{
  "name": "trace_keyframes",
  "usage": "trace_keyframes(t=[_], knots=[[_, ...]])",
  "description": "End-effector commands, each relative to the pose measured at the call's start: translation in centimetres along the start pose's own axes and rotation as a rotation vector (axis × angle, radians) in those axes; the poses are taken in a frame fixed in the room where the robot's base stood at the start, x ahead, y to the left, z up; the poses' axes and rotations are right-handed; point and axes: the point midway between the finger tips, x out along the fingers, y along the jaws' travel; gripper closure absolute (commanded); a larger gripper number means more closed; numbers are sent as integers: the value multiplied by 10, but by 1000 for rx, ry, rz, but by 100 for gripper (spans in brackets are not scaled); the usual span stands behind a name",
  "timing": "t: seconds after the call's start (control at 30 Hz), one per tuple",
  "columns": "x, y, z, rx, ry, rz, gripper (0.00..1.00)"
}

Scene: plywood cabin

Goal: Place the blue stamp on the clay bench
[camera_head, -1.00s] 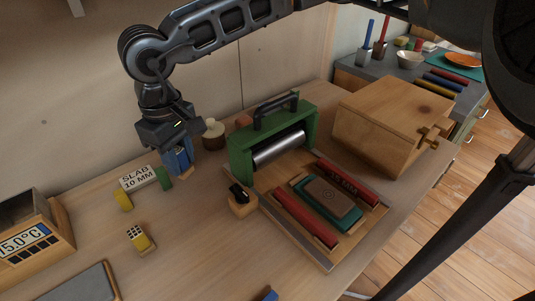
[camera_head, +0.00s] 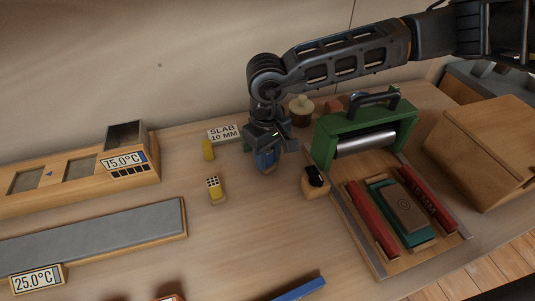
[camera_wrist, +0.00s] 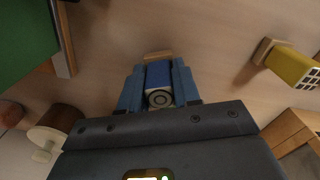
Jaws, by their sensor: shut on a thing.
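The blue stamp (camera_head: 266,160) is between the fingers of my gripper (camera_head: 265,148), upright above or on the wooden bench top (camera_head: 240,235). I cannot tell whether its pale wooden base touches the bench. In the wrist view my gripper (camera_wrist: 158,88) is shut on the stamp (camera_wrist: 158,75); its end with a ring mark faces the camera and a wooden edge shows beyond it. A yellow stamp (camera_head: 215,189) with a dotted face stands apart to the left, and also shows in the wrist view (camera_wrist: 290,64).
The "SLAB 10 MM" sign (camera_head: 224,134) stands behind left. A wooden block with a black top (camera_head: 314,181) and the green roller press (camera_head: 323,142) are to the right. A grey slab board (camera_head: 100,232) lies left. The middle front is mostly clear.

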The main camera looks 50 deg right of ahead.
Motion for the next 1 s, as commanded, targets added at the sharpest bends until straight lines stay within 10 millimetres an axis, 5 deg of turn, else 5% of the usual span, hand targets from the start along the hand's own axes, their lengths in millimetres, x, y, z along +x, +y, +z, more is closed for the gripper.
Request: trace_keyframes(t=[0.43,0.47,0.7,1.0], knots=[[7,0,0,-1,0,1,88],[5,0,0,-1,0,1,65],[5,0,0,0,0,0,43],[2,0,0,0,0,-1,43]])
